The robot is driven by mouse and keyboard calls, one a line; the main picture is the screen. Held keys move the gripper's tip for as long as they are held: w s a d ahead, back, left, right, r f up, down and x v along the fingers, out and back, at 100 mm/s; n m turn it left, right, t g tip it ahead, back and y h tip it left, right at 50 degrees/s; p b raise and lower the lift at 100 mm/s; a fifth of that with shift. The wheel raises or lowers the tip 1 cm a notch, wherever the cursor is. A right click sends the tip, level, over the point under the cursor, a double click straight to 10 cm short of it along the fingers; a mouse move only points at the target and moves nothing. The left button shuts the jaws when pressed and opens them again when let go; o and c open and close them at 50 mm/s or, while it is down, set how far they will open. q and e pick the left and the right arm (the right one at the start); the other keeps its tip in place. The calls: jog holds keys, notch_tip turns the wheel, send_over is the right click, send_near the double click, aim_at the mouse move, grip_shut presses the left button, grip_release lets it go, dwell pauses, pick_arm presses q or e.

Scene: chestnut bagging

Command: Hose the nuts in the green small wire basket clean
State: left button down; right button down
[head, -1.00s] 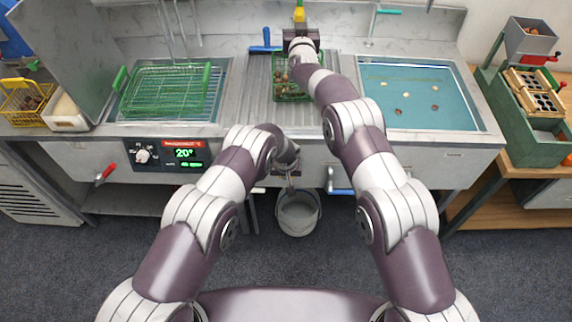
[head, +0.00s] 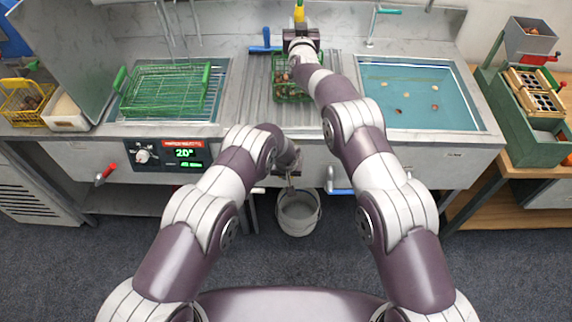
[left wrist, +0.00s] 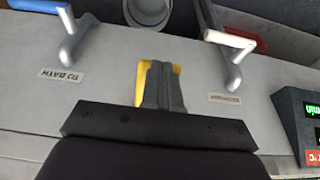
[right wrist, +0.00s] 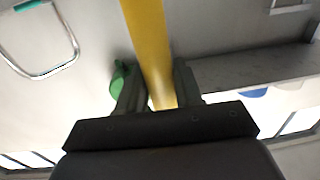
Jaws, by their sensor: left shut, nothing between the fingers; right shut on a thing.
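The green small wire basket (head: 291,91) holds brown nuts (head: 283,77) and stands on the ribbed drainboard between the two basins. My right arm partly covers it. My right gripper (head: 300,27) is above the basket's back edge, shut on a yellow hose piece (head: 299,12). In the right wrist view the yellow hose piece (right wrist: 148,45) runs up between the fingers of the right gripper (right wrist: 159,92). My left gripper (head: 290,178) hangs in front of the counter, above the bucket. In the left wrist view the left gripper (left wrist: 161,85) is shut and empty.
A larger green wire basket (head: 165,92) sits over the left basin. The right basin (head: 415,112) holds water with a few floating nuts. A blue-handled tool (head: 265,42) lies behind the drainboard. A grey bucket (head: 298,222) is on the floor. Valve handles (left wrist: 232,40) stick out of the counter front.

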pick_arm(q)
jog(key=shift+s+f, duration=0.1)
jog(key=shift+s, duration=0.05)
dwell(0.5)
pick_arm(e)
jog(key=shift+w, duration=0.15)
pick_arm(q)
jog(key=s+r, duration=0.8)
jog(key=r, duration=0.3)
jog(key=shift+r, duration=0.2)
jog(key=shift+w, duration=0.1)
pick_arm(e)
jog(key=shift+f, duration=0.1)
pick_arm(q)
jog(key=w+r, duration=0.5)
jog(key=w, duration=0.1)
jog(key=shift+w+a+r, duration=0.15)
jog(key=shift+w+r, duration=0.1)
jog(key=shift+r, duration=0.15)
